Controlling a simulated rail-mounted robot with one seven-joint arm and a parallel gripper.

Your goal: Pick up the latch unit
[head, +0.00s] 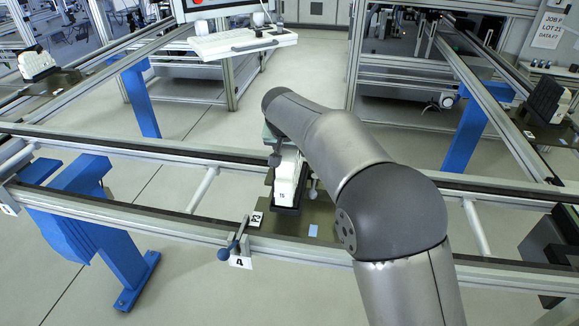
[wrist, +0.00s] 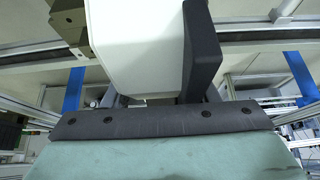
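The likely latch unit is a white block (head: 287,178) marked T5 on a black base. It stands on a dark pallet plate (head: 322,219) on the near rail line, partly covered by my arm. In the wrist view, a white body (wrist: 135,45) with a dark panel (wrist: 202,50) along its right side stands just beyond my gripper (wrist: 160,97). The green body and dark screwed bar of my gripper fill the lower part of that view. The fingertips are largely hidden, so I cannot tell whether they touch the unit.
A lever clamp (head: 235,243) stands at the rail's front edge, left of the pallet. Another white unit (head: 37,64) sits on the left line and a black one (head: 546,99) on the right line. A monitor and keyboard shelf (head: 243,43) stand behind.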

